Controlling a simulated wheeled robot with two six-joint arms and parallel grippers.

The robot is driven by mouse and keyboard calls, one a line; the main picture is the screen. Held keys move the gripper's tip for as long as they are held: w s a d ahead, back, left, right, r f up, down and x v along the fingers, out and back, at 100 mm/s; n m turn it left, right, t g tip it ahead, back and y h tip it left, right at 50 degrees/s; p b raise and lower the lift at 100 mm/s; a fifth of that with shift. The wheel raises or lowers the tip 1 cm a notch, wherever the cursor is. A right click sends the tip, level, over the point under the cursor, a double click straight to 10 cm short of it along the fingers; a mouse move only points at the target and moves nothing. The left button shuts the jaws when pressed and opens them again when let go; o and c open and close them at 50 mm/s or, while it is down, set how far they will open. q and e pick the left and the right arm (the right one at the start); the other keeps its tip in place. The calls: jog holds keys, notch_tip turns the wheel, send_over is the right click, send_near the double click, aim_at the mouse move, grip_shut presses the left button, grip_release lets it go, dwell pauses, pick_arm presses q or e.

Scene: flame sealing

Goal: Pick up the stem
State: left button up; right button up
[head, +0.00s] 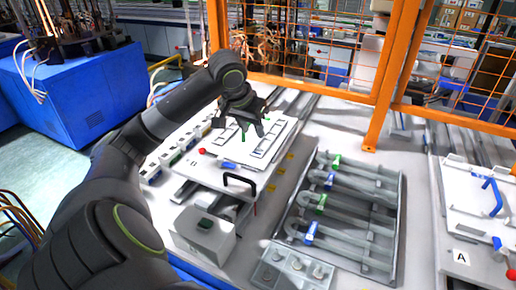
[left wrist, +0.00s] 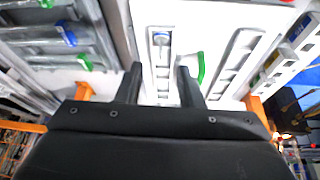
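My left gripper (head: 240,125) is open above the white slotted plate (head: 285,125) at the middle of the head view. In the left wrist view, its two fingers (left wrist: 158,72) are apart with nothing held between them. A thin green piece (left wrist: 201,68) is just right of the right finger, outside the gap. A small green piece (head: 243,136) also shows under the gripper in the head view. I cannot tell which piece is the stem. My right gripper is out of view.
A grey tray (head: 392,245) with several U-shaped clear tubes, banded blue and green, lies right of the plate. A black handle (head: 240,181) and a grey box (head: 204,234) stand in front. An orange fence (head: 310,85) runs behind. A blue bent piece (head: 491,197) lies at right.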

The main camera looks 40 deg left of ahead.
aim_at(258, 148)
pick_arm(q)
jog(key=shift+x, duration=1.05)
jog(key=p+x, duration=0.1)
jog(key=x, duration=0.3)
jog(key=shift+w+a+f+p, duration=0.1)
jog(key=shift+w+f+p, duration=0.15)
jog(key=shift+w+p, duration=0.1)
jog(key=shift+f, duration=0.25)
jog(key=shift+c, duration=0.4)
grip_shut()
